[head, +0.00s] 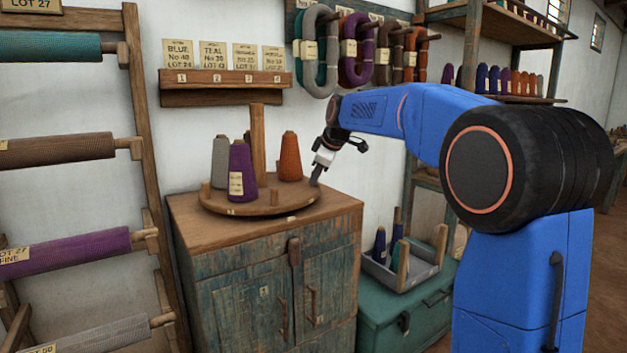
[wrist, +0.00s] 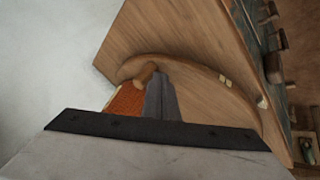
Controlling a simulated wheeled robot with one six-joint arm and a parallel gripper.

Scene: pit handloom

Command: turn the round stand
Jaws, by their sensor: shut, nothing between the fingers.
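The round stand (head: 262,208) is a flat wooden disc with a thick centre post (head: 258,145), on top of a worn wooden cabinet. It carries a grey cone (head: 220,162), a purple cone (head: 242,172) with a label and an orange cone (head: 290,158). Short pegs stand near its rim. My gripper (head: 315,179) is shut and empty, pointing down at the right edge of the stand, beside the orange cone. In the wrist view the shut fingers (wrist: 160,97) sit by a peg (wrist: 145,74) and the orange cone (wrist: 125,99). I cannot tell whether they touch the peg.
A cabinet (head: 250,290) bears the stand. A shelf (head: 225,90) with label cards hangs behind it, and yarn skeins (head: 360,50) hang to the right. A rack of rolled cloth (head: 65,245) stands left. A grey tray (head: 405,272) with cones sits on a teal chest (head: 410,320) at right.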

